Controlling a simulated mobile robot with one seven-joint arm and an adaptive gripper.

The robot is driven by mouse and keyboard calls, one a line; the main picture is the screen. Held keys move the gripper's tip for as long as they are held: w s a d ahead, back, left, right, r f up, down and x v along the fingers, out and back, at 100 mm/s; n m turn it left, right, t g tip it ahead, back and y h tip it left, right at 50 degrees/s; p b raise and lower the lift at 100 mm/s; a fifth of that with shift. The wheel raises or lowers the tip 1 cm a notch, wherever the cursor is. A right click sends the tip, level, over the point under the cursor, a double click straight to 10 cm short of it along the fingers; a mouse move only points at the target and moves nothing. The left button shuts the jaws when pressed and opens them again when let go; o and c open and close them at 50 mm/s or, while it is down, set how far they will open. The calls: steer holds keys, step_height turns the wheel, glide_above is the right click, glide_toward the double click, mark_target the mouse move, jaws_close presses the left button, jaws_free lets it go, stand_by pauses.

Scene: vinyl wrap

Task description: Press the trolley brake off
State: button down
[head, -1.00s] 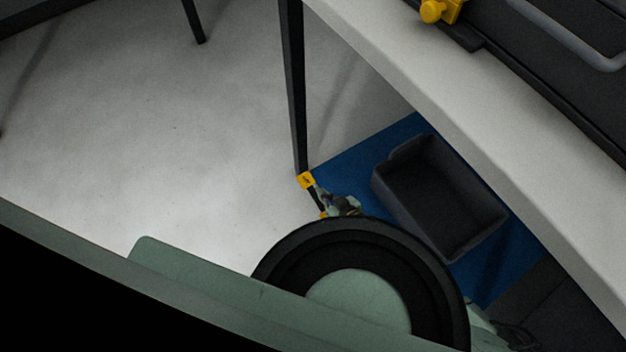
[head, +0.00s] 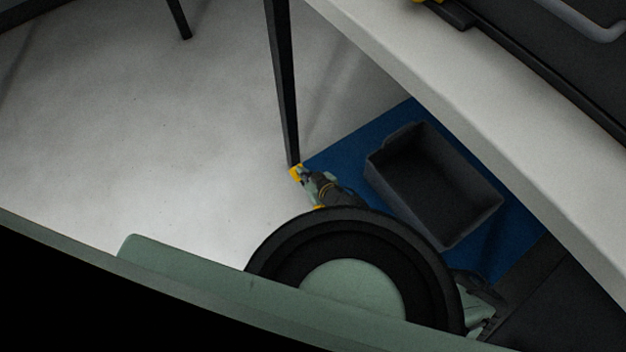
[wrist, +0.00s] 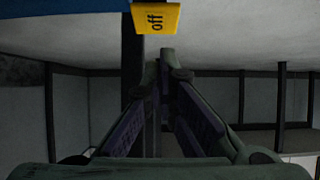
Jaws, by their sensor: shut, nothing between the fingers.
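The yellow brake pedal (head: 295,173) is at the foot of a dark leg (head: 281,85) in the head view, partly covered by my gripper. In the wrist view the yellow pedal (wrist: 157,18) shows the word "off" and sits at the top, beside the dark leg. My gripper (wrist: 166,58) is shut and empty, its fingertips together just below the pedal in that picture. In the head view my gripper (head: 305,174) is right at the pedal; I cannot tell whether it touches.
A dark open bin (head: 436,184) stands on a blue surface (head: 340,160) right of the leg. A pale top (head: 480,125) runs along the upper right. Another dark leg (head: 180,20) stands farther back. Pale floor (head: 130,130) to the left is clear.

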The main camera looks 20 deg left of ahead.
steer(key=f, duration=0.4)
steer(key=shift+w+a+b, duration=0.3)
steer(key=shift+a+b, duration=0.05)
steer(key=shift+a, duration=0.05)
steer(key=shift+a+r+p, duration=0.1)
steer(key=shift+r+p, duration=0.05)
steer(key=shift+p, duration=0.35)
steer(key=shift+w+g+h+p, duration=0.15)
steer(key=shift+g+h+p, duration=0.15)
steer(key=shift+p, duration=0.05)
steer(key=shift+w+a+f+g+h+p, duration=0.2)
steer(key=shift+f+g+h+p, duration=0.15)
steer(key=shift+p, duration=0.4)
steer(key=shift+a, duration=0.1)
steer(key=shift+w+a+f+g+h+p, duration=0.15)
steer(key=shift+f+g+h+p, duration=0.15)
steer(key=shift+h+p, duration=0.25)
steer(key=shift+w+a+f+b, duration=0.25)
steer(key=shift+a+f+b, duration=0.05)
steer(key=shift+f+b, duration=0.35)
